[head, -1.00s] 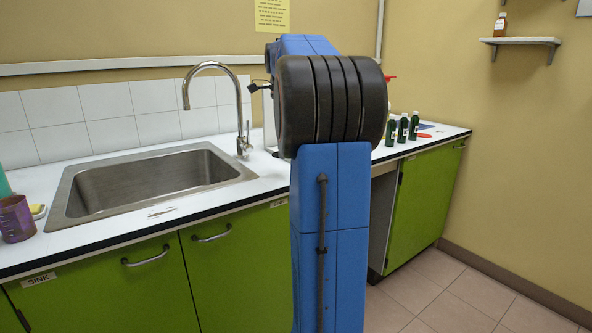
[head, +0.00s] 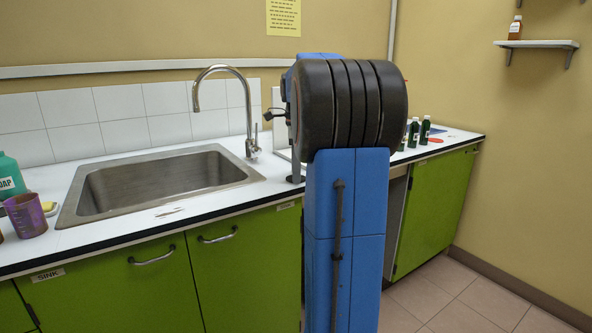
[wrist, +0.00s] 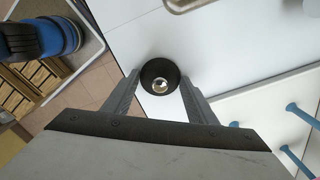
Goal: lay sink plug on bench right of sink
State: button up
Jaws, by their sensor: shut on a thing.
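The sink plug (wrist: 160,72), a black disc with a shiny silver knob, sits between the fingertips of my gripper (wrist: 160,80) in the wrist view. My gripper is shut on it, over a white surface; I cannot tell whether the plug touches that surface. The steel sink (head: 72,205) is at the left in the head view, with a curved tap at its back right. The white bench (head: 275,187) continues right of the sink. My own arm hides much of that stretch and the plug in the head view.
A purple jug (head: 27,217) and green soap bottle (head: 10,182) stand left of the sink. Several dark green bottles (head: 425,131) stand at the bench's far right. Blue pegs (wrist: 300,112) stick out from a white panel at the right of the wrist view.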

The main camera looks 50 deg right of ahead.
jog(key=o, duration=1.1)
jog(key=shift+f, duration=0.1)
jog(key=shift+c, duration=0.2)
notch_tip(320, 180, up, 12)
jog(key=s+a+f+n+t, duration=0.1)
jog(key=s+a+f+n, duration=0.4)
jog(key=a, duration=0.6)
jog(key=s+a+f+n+t, duration=0.1)
jog(key=a+f+n, duration=0.1)
jog(key=a+n, duration=0.65)
jog(key=s+a+f+n+t, duration=0.2)
jog(key=s+a+f+n, duration=1.1)
jog(key=f, duration=0.6)
jog(key=s+a, duration=0.2)
jog(key=a, duration=0.1)
jog(key=shift+s+a+f+t, duration=0.15)
jog(key=shift+a+f+t, duration=0.1)
jog(key=shift+a+t, duration=0.15)
